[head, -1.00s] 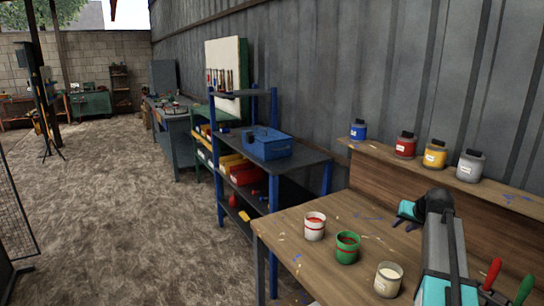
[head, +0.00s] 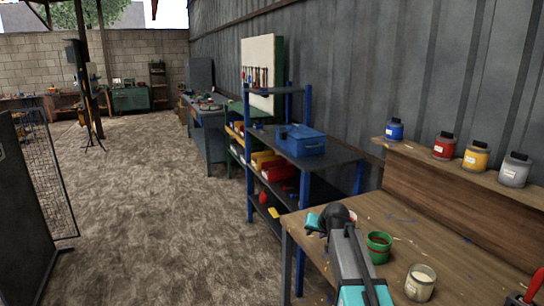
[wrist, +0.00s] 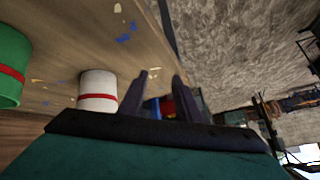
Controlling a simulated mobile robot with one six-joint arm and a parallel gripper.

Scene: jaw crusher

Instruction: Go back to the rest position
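My gripper (head: 314,224) is at the left edge of the wooden workbench (head: 462,247) in the head view, with my arm reaching toward it from the bottom. In the wrist view the two dark fingers of my gripper (wrist: 161,80) stand apart with nothing between them, so it is open and empty.
A cream-filled jar (head: 420,283) stands near the bench front. Blue, red, yellow and grey jars (head: 445,146) line the raised back shelf. A blue-framed rack with a blue toolbox (head: 300,141) stands beyond the bench. A mesh panel (head: 42,172) stands left. The floor between is open.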

